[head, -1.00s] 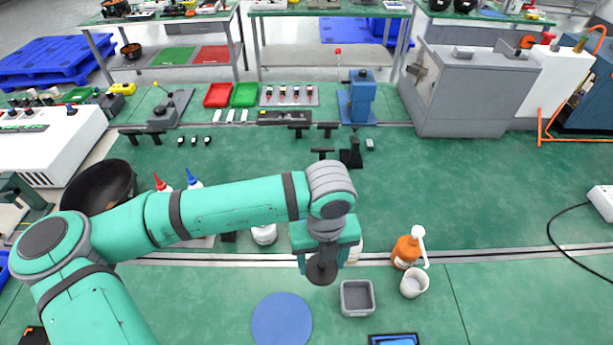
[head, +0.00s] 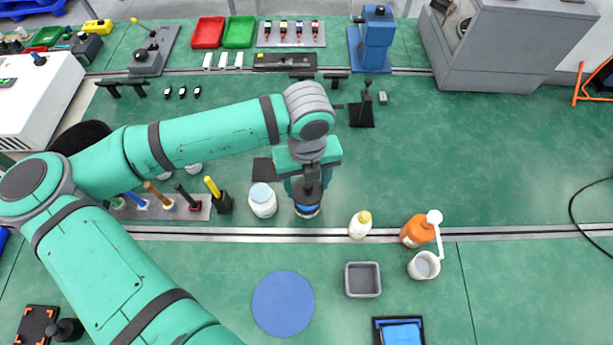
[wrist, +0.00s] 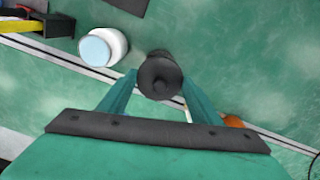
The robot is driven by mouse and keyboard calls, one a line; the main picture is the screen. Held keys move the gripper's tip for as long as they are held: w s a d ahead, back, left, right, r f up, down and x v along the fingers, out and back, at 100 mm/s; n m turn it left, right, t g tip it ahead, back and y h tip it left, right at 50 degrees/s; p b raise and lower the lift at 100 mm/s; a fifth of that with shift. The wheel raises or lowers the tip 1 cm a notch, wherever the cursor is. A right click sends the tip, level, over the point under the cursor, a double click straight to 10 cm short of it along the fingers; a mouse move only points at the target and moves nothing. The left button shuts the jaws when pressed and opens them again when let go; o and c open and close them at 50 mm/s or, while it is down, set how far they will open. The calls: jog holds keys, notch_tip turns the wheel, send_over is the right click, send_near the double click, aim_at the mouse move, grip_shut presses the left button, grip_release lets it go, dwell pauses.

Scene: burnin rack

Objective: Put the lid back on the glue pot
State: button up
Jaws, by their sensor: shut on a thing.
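My gripper (head: 309,184) points down over the table, shut on a dark round knobbed piece (wrist: 160,76), which appears to be the lid. In the head view a blue band shows low on or just under the held piece; I cannot tell whether it belongs to it or whether it touches the table. A white jar with a pale blue round top (head: 263,201), likely the glue pot, stands upright just left of my gripper. It also shows in the wrist view (wrist: 103,47), apart from the held piece. I cannot tell whether its pale top is open.
A white bottle with a yellow cap (head: 360,225), an orange pump bottle (head: 416,231) and a white cup (head: 424,265) stand to the right. A grey tray (head: 363,292) and a blue round mat (head: 283,304) lie nearer. A tool rack (head: 150,212) is left.

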aim_at(307, 193)
jog(key=shift+f, duration=2.25)
jog(key=shift+f, duration=0.15)
dwell(0.5)
jog(key=o, duration=1.1)
jog(key=shift+s, duration=0.1)
jog(key=shift+o, duration=0.7)
jog(key=o, duration=0.4)
jog(key=shift+c, duration=0.2)
jog(key=shift+r, duration=3.5)
